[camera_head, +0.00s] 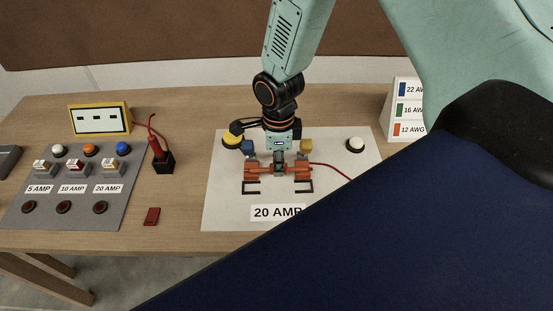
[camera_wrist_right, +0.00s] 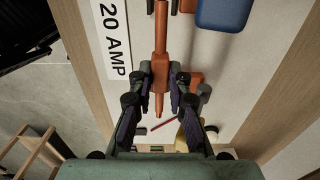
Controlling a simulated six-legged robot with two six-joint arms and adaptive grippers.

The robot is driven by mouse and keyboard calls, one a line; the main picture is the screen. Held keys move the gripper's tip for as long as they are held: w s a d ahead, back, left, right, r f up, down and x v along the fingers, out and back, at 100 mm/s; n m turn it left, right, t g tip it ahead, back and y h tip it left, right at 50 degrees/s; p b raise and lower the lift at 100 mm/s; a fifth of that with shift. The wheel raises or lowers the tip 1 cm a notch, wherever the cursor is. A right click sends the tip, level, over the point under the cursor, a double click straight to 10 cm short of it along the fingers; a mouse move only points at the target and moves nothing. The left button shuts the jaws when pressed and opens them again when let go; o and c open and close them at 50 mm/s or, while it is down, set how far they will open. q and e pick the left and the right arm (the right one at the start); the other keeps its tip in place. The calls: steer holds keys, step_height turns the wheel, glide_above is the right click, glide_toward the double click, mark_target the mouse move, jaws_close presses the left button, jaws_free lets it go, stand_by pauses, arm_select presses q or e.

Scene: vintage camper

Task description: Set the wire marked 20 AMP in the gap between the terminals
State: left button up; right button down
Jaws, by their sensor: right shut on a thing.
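My right gripper (camera_head: 279,168) reaches down from above over the white board, between two orange terminals, the left one (camera_head: 252,169) and the right one (camera_head: 303,171). In the right wrist view the right gripper (camera_wrist_right: 160,88) is shut on the orange-copper wire (camera_wrist_right: 160,38), which sticks out at both ends of the jaws. The orange terminals show beside and apparently below it there. I cannot tell whether the wire touches them. The label 20 AMP (camera_head: 275,212) lies on the board in front of the terminals. My left gripper is not in view.
On the white board (camera_head: 225,205) are a blue block (camera_head: 248,147), a yellow block (camera_head: 306,146), a yellow button (camera_head: 232,141) and a white button (camera_head: 355,144). A grey panel (camera_head: 75,215) and a black box (camera_head: 160,162) with a red lead stand left. My own body covers the lower right.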

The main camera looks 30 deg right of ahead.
steer(key=shift+a, duration=0.1)
steer(key=shift+w+f, duration=0.2)
steer(key=shift+f, duration=0.35)
steer(key=shift+s+f+b, duration=0.15)
steer(key=shift+f+b, duration=0.4)
steer(key=shift+f, duration=0.15)
steer(key=shift+s+f+b, duration=0.15)
steer(key=shift+f+b, duration=0.35)
steer(key=shift+f, duration=0.5)
steer(key=shift+w+f+b, duration=0.3)
steer(key=shift+f+b, duration=0.3)
steer(key=shift+f, duration=0.1)
steer(key=shift+s+r, duration=0.15)
steer(key=shift+s, duration=0.05)
steer(key=shift+w, duration=0.3)
steer(key=shift+s, duration=0.2)
